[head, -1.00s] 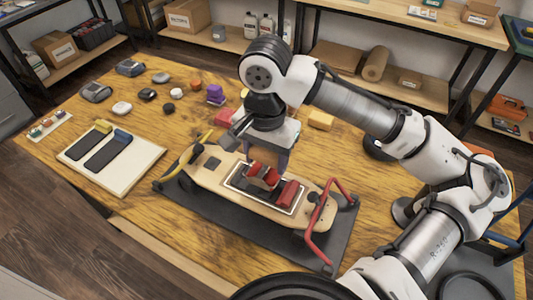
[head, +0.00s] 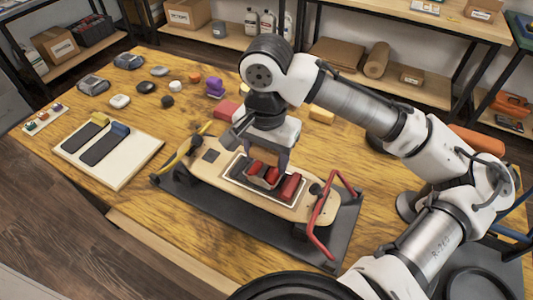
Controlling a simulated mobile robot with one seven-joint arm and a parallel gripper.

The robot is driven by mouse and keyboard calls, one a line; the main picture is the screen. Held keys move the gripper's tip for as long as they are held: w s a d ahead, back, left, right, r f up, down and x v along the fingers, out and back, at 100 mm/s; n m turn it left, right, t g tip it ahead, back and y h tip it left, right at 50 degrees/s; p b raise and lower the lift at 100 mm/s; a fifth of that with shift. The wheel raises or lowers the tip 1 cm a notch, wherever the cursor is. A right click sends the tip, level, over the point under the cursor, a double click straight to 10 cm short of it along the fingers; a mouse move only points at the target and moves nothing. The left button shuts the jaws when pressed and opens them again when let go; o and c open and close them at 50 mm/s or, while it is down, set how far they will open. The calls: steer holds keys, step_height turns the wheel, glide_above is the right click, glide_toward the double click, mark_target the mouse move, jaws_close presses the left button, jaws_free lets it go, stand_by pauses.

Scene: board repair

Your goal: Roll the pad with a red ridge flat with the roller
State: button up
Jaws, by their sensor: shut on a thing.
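The skateboard deck (head: 215,175) lies across a dark mat (head: 345,235). A dark pad (head: 238,170) with a pale border lies on the deck's middle, and its red ridge (head: 291,186) stands at the right end. My gripper (head: 268,168) points down over the pad, left of the ridge. It is shut on a red and dark thing, seemingly the roller (head: 262,174), low over the pad. The fingers partly hide it, and I cannot tell whether it touches the pad.
A red bar (head: 322,225) stands at the deck's right end and a yellow one (head: 183,152) at its left. A white board (head: 135,163) carries two dark pads with yellow and blue ridges. Several small items lie behind. The wooden table's front left is clear.

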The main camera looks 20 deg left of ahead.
steer(key=shift+f, duration=0.6)
steer(key=shift+a+r, duration=0.1)
